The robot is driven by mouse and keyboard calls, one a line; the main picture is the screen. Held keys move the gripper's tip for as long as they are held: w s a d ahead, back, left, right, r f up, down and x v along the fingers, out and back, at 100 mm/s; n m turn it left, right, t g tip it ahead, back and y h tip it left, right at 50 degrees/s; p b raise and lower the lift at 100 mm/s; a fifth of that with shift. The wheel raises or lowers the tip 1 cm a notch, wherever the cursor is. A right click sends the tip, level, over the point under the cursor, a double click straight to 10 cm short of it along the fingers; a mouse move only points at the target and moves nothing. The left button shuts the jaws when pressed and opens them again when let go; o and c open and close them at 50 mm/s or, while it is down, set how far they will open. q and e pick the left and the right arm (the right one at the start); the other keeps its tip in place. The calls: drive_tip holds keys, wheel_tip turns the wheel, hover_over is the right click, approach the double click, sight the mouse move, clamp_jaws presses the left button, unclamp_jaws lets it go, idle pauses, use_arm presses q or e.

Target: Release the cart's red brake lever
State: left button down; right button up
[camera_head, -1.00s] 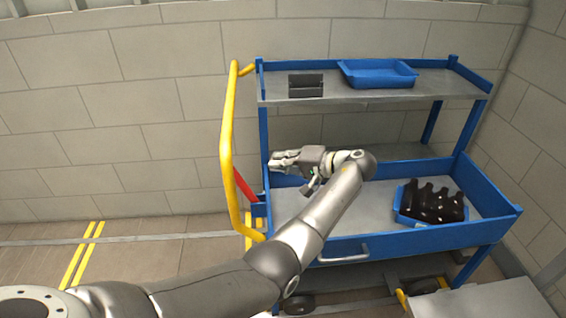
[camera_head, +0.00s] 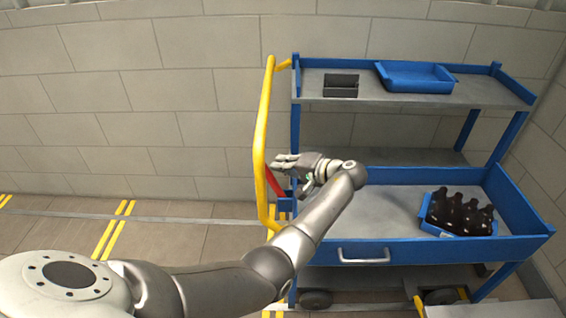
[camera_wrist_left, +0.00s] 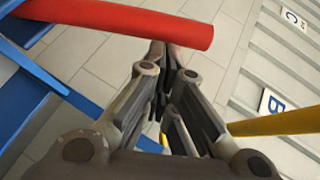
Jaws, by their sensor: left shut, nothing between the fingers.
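The red brake lever (camera_head: 273,181) slants beside the yellow handle at the left end of the blue cart (camera_head: 364,249). In the left wrist view the lever (camera_wrist_left: 120,20) is a thick red bar running across the top, its rounded end near the middle right. My left gripper (camera_head: 278,163) is by the lever's upper end. In the wrist view the fingers of my left gripper (camera_wrist_left: 172,60) are shut with nothing between them, and their tips overlap the lever's lower edge in the picture. I cannot tell whether they touch it. My right gripper is not in view.
The yellow handle (camera_head: 262,130) stands just left of the lever. A blue tray (camera_head: 415,78) and a dark box (camera_head: 341,86) are on the top shelf. A blue crate of dark bottles (camera_head: 436,229) is on the lower shelf. The floor left of the cart is clear.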

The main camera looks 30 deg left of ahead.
use_arm(q)
drive_tip(key=shift+s+a+r+p, duration=0.1)
drive_tip(key=shift+a+r+p, duration=0.1)
drive_tip(key=shift+p, duration=0.25)
drive_tip(key=s+a+h+p, duration=0.1)
drive_tip(key=p, duration=0.2)
drive_tip(key=shift+s+a+f+n+h, duration=0.1)
drive_tip(key=shift+a+n+h, duration=0.2)
drive_tip(key=shift+a+n, duration=0.1)
drive_tip(key=shift+s+a+f+t+h+p, duration=0.3)
drive_tip(key=shift+a+h+p, duration=0.1)
drive_tip(key=shift+h+p, duration=0.1)
drive_tip(key=shift+a+f, duration=0.1)
